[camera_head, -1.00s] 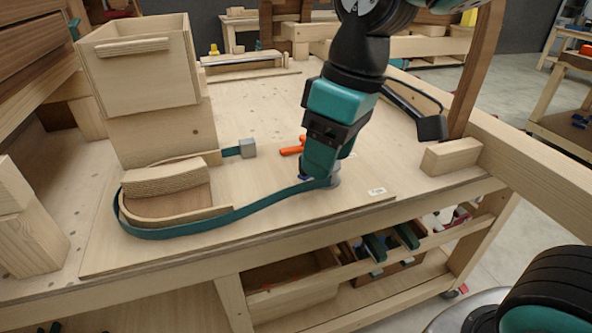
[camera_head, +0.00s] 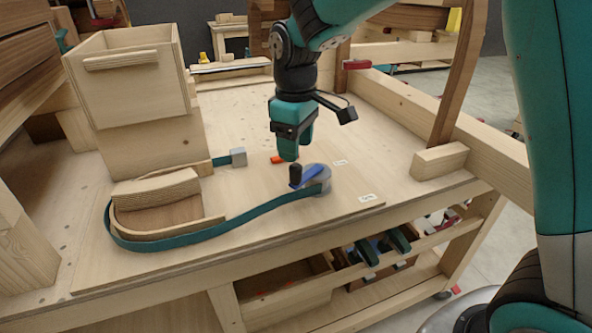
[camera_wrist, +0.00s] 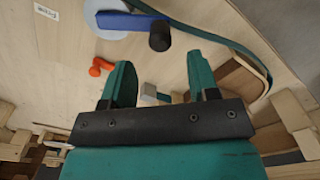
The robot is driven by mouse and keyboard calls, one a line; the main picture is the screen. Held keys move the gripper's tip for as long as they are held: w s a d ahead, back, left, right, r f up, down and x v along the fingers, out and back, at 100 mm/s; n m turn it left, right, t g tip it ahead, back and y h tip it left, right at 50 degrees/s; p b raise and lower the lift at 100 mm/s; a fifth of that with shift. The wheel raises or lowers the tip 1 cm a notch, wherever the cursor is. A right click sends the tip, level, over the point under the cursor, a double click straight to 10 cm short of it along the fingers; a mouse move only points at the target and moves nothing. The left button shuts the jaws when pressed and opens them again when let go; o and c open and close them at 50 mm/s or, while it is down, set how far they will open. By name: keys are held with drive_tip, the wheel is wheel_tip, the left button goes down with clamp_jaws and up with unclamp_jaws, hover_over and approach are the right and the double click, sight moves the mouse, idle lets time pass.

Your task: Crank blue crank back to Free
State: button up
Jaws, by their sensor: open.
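The blue crank (camera_head: 307,178) sits on a pale round hub (camera_head: 322,183) near the board's front right, with a black knob (camera_head: 295,174) standing up at its left end. In the wrist view the blue crank (camera_wrist: 131,22) and its black knob (camera_wrist: 159,36) lie beyond the fingertips. My gripper (camera_head: 290,157) is above the board, just behind the knob and apart from it. In the wrist view my gripper (camera_wrist: 158,75) is open and empty. A teal strap (camera_head: 215,230) runs from the hub around the curved wooden form (camera_head: 160,199).
A grey block (camera_head: 238,157) ends the strap's other side. A wooden box (camera_head: 130,85) stands at the left. A wooden block (camera_head: 440,160) stands at the right.

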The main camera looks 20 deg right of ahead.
sight(296, 172)
wheel_tip(296, 172, down, 7)
idle(0.3)
clamp_jaws()
